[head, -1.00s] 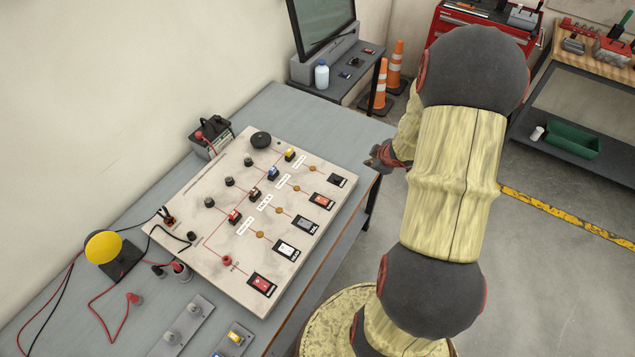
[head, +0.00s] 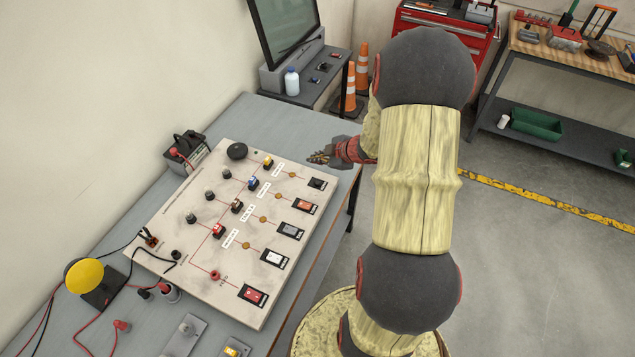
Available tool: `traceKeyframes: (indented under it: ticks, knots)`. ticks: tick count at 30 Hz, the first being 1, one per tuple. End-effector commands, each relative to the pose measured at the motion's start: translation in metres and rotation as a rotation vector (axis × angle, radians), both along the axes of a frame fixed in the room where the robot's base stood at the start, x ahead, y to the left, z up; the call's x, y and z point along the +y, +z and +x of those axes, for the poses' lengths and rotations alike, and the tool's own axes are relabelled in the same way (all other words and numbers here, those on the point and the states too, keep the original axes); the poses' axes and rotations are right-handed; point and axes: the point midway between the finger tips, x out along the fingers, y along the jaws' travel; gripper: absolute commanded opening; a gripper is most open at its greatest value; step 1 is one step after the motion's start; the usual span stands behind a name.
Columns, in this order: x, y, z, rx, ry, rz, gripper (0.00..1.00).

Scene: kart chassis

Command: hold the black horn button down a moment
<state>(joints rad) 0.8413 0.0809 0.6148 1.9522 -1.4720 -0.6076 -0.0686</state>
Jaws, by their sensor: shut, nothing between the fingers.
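A pale panel board (head: 180,225) lies on the grey bench with a row of switches along its right edge. The switch at the far end of that row is black (head: 317,184); its label is too small to read, so I cannot confirm that it is the horn button. A round black disc (head: 237,151) sits at the board's far corner. My gripper (head: 316,158) is shut and empty, just beyond the black switch and apart from it in the picture. Its height above the bench is hard to tell.
Orange (head: 306,206), grey (head: 291,231), white (head: 274,258) and red (head: 252,295) switches follow nearer me. A battery (head: 187,150) stands behind the board. A yellow dome (head: 84,275) and loose leads lie left. The bench's far part (head: 275,120) is clear.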

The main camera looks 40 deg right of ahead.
Motion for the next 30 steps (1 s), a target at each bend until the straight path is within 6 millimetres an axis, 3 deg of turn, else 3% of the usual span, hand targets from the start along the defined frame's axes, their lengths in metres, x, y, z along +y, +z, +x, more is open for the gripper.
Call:
traceKeyframes:
  ticks: [24, 30]
  knots:
    - [0.0, -0.079, 0.0, 0.002, -0.001, 0.001, 0.0]
    - [0.0, -0.087, 0.0, 0.001, -0.001, -0.001, 0.0]
